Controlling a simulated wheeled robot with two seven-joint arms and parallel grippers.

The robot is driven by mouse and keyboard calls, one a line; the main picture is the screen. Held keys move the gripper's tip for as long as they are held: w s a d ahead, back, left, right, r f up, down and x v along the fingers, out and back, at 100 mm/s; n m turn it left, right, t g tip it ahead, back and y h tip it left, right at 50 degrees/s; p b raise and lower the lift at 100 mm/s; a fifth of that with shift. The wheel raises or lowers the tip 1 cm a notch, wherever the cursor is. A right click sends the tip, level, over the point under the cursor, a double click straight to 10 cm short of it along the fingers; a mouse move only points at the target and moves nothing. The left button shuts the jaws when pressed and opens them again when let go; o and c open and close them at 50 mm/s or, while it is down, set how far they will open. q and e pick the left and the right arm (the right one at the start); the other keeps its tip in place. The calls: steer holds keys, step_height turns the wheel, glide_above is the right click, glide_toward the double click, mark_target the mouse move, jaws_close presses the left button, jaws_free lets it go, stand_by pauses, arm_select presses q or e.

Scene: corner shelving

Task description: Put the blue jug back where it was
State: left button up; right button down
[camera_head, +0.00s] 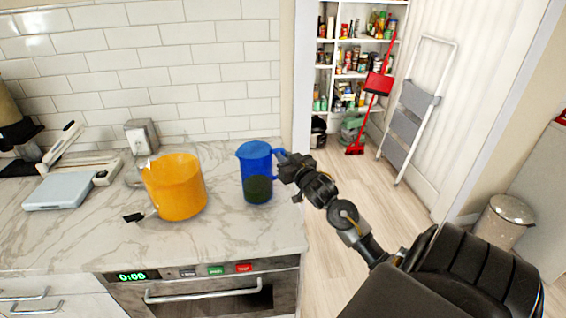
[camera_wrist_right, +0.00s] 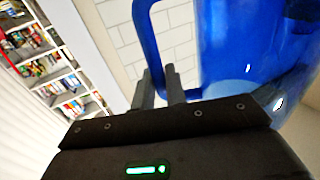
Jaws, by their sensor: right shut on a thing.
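The blue jug (camera_head: 256,172) is upright at the right end of the marble counter, with dark contents low inside it. Its handle faces right. My right gripper (camera_head: 284,167) reaches in from the right and is shut on the jug's handle. In the right wrist view the blue jug (camera_wrist_right: 252,50) fills the upper right, and its handle passes between the fingers of my right gripper (camera_wrist_right: 160,88). I cannot tell whether the jug's base touches the counter. My left gripper is not in view.
An orange jug (camera_head: 176,187) stands left of the blue one on the counter (camera_head: 100,235). A small dark item (camera_head: 133,217), a metal box (camera_head: 142,136) and a white scale (camera_head: 58,191) are further left. The counter ends just right of the blue jug; an oven (camera_head: 205,290) is below.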

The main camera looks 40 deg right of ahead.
steer(key=shift+f, duration=1.05)
steer(key=shift+f, duration=0.15)
steer(key=c, duration=1.4)
jaws_free()
steer(key=shift+s+a, duration=0.1)
steer(key=shift+c, duration=0.2)
